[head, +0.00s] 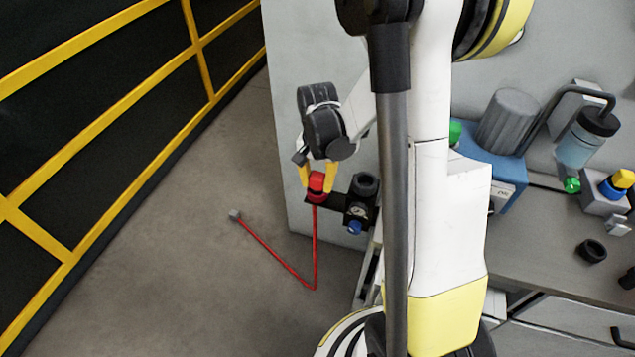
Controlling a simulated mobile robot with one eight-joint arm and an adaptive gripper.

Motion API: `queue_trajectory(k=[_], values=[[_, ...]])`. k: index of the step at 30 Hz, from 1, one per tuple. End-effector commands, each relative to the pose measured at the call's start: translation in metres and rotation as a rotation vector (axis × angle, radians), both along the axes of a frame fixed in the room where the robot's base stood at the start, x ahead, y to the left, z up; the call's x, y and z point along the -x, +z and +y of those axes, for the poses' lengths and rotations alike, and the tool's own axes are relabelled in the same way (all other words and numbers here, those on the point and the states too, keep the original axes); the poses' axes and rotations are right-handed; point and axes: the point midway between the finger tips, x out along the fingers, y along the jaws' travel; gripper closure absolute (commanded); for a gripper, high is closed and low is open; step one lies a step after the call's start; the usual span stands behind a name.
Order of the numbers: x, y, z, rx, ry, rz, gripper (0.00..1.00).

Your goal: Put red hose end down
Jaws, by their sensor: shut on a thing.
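The red hose end (316,184) is held between the yellow fingers of my gripper (317,182), which is shut on it. It is in the head view, left of the centre, in front of the grey panel.
A black regulator with a gauge and blue knob (355,227) is close to the right of my gripper. A yellow-framed fence (120,110) stands at the left. The grey floor (180,260) between is clear. A machine bench (555,250) with several parts is at the right.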

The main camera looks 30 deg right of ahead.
Motion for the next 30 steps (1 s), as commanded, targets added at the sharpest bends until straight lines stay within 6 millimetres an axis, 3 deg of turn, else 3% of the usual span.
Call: queue_trajectory(k=[1,2,3,4,16,30], values=[[0.000,-0.003,0.000,0.000,0.000,0.000,1.00],[0.000,-0.003,0.000,0.000,0.000,0.000,0.63],[0.000,-0.002,0.000,0.000,0.000,0.000,0.51],[0.000,-0.002,0.000,0.000,0.000,0.000,0.48],[0.000,0.007,0.000,0.000,0.000,0.000,0.48],[0.000,0.104,0.000,0.000,0.000,0.000,0.48]])
